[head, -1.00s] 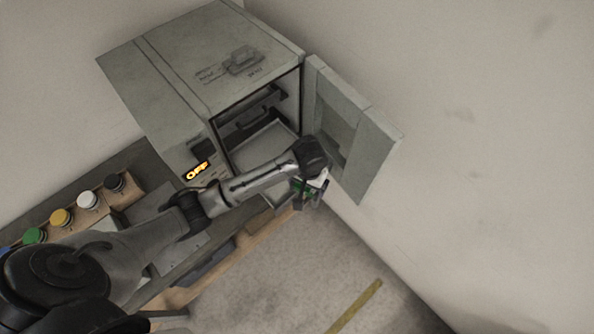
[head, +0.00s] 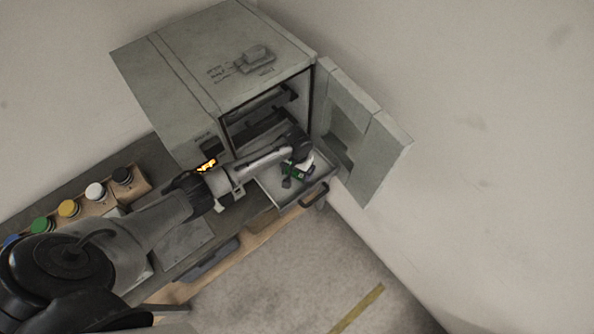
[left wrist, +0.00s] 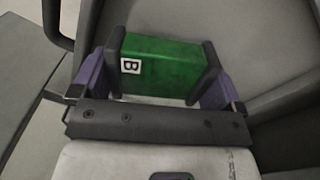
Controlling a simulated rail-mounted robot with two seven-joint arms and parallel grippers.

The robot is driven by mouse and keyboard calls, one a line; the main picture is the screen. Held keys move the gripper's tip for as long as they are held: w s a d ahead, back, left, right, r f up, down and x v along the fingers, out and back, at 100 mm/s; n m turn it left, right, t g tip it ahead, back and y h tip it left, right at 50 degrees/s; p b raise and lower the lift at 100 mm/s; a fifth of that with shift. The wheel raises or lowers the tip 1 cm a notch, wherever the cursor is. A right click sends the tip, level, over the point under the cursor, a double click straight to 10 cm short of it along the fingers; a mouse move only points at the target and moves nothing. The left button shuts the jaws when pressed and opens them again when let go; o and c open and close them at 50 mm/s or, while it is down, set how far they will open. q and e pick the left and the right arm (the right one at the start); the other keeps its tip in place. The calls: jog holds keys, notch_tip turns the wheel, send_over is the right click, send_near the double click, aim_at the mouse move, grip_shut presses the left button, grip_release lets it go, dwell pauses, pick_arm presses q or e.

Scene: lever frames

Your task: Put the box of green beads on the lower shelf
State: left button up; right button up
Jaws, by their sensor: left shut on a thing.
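The box of green beads appears as a green box (left wrist: 165,68) with a white "B" label in the left wrist view. My left gripper (left wrist: 160,60) is shut on it, with dark pads on its two sides. In the head view the green box (head: 293,172) is small and partly hidden by my left gripper (head: 297,166). It is over the lower shelf (head: 310,177), a pale tray pulled out of the grey cabinet (head: 215,65). I cannot tell whether the box touches the shelf. My right gripper is not in view.
The cabinet door (head: 365,135) stands open to the right of the shelf. A dark handle (head: 315,195) is at the shelf's front. An upper dark rack (head: 262,105) is inside the cabinet. Several coloured-lid jars (head: 68,209) stand on the bench at left.

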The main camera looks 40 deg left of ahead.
pick_arm(q)
jog(key=shift+f, duration=1)
jog(key=shift+f, duration=0.1)
jog(key=o, duration=0.6)
jog(key=shift+o, duration=0.2)
